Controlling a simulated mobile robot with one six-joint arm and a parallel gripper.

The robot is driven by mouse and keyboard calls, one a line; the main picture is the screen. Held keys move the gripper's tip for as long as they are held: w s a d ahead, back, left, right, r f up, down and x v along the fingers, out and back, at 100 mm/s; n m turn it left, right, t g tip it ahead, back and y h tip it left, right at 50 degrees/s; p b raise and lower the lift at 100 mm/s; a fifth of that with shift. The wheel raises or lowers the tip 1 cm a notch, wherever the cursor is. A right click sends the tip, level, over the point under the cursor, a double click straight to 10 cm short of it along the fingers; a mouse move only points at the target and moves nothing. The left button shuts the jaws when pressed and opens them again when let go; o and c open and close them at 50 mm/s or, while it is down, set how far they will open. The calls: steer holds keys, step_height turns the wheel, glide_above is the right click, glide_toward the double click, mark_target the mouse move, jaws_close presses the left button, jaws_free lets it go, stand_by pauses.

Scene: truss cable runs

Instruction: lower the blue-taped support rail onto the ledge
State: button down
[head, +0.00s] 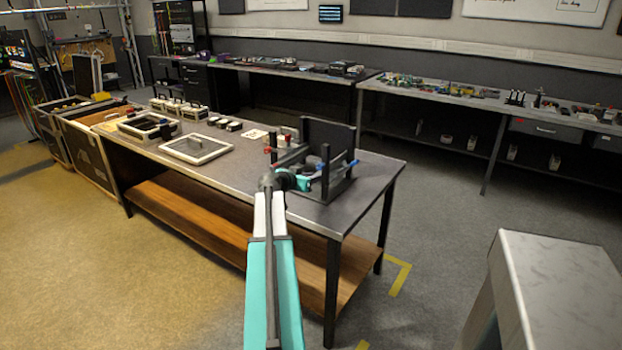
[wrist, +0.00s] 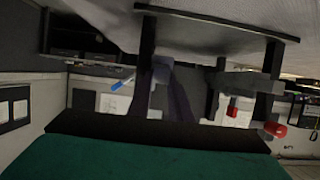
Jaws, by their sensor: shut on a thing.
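A black upright frame (head: 325,190) stands on the near right end of the workbench; its dark bars also show in the wrist view (wrist: 215,22). A blue mark (head: 355,162) shows at the frame's right side, and a blue piece shows at left in the wrist view (wrist: 123,82). I take this as the support rail's blue tape; most of the rail blends with the dark bars. My gripper (head: 312,164) is inside the frame, shut on the rail. The grip is partly hidden by the frame and my arm. I cannot tell the ledge from the other bars, nor whether the rail touches it.
The workbench (head: 235,172) carries a pale flat frame (head: 196,149), a dark open tray (head: 148,128) and small boxes left of the black frame. Red pieces (head: 268,150) show at its left side. A pale block (head: 560,290) stands at the lower right. Open floor lies around the bench.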

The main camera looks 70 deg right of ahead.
steer(key=shift+s+d+f+b, duration=0.1)
steer(key=shift+s+f+b, duration=0.15)
steer(key=shift+f, duration=0.3)
steer(key=shift+s+d+f+b, duration=0.1)
steer(key=shift+f+b, duration=0.2)
steer(key=shift+f, duration=0.2)
steer(key=c, duration=1.5)
jaws_free()
steer(key=shift+c, duration=0.2)
steer(key=shift+f, duration=0.1)
steer(key=shift+w+a, duration=0.1)
steer(key=shift+a, duration=0.25)
steer(key=r+b+v, duration=0.1)
steer(key=v, duration=1.3)
steer(key=shift+w+d+r, duration=0.25)
steer(key=shift+w+r, duration=0.05)
steer(key=shift+w, duration=0.1)
